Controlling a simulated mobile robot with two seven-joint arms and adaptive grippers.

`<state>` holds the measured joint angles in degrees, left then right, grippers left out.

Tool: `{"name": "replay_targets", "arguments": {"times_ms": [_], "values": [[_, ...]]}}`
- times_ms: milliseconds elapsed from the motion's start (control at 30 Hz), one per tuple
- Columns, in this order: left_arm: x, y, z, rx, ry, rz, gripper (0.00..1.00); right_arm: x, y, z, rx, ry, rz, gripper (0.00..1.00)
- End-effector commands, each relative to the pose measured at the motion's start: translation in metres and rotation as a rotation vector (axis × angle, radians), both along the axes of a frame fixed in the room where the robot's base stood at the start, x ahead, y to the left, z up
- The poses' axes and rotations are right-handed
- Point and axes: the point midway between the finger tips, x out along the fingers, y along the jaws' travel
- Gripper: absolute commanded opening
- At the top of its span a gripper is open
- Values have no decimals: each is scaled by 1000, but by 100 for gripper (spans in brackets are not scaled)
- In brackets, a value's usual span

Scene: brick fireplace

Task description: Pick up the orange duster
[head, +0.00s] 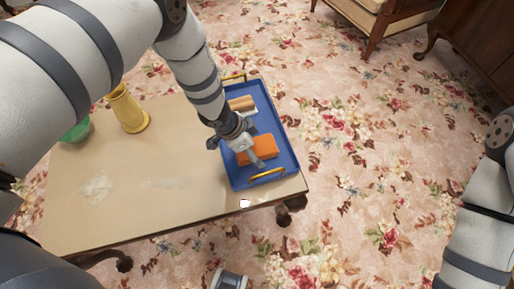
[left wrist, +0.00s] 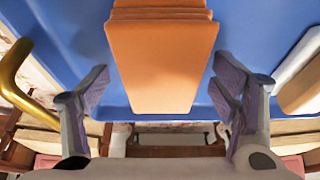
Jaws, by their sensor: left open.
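The orange duster (head: 264,148) is a block-shaped thing lying in the blue tray (head: 285,165) on the table. My left gripper (head: 252,158) is over the tray at the duster, and it hides part of the duster's left side in the head view. In the left wrist view the duster (left wrist: 165,60) stands between the two spread fingers of my open left gripper (left wrist: 160,95), with a gap on each side. I cannot tell whether the fingertips touch the tray. My right gripper is out of view; only my right arm shows at the right edge.
The tray has yellow handles (head: 267,175). A tan and white block (head: 242,104) lies at its far end. A yellow jug (head: 127,110) and a green bowl (head: 76,132) stand at the table's left. The table (head: 150,210) has pale smudges. A chair (head: 372,22) stands beyond.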

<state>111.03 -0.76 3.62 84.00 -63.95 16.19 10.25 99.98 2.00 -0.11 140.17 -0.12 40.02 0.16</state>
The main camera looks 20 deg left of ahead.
Motion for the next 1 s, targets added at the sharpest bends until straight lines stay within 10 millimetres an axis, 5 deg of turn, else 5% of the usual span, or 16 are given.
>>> {"name": "replay_targets", "arguments": {"times_ms": [200, 433, 767, 1000], "values": [[2, -1, 0, 0, -3, 0, 80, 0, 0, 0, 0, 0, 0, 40], [1, 0, 0, -1, -3, 1, 30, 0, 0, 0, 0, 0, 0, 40], [1, 0, 2, -1, -3, 1, 29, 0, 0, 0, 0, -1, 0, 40], [-2, -2, 46, -1, -9, -1, 29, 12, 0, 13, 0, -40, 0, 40]]}}
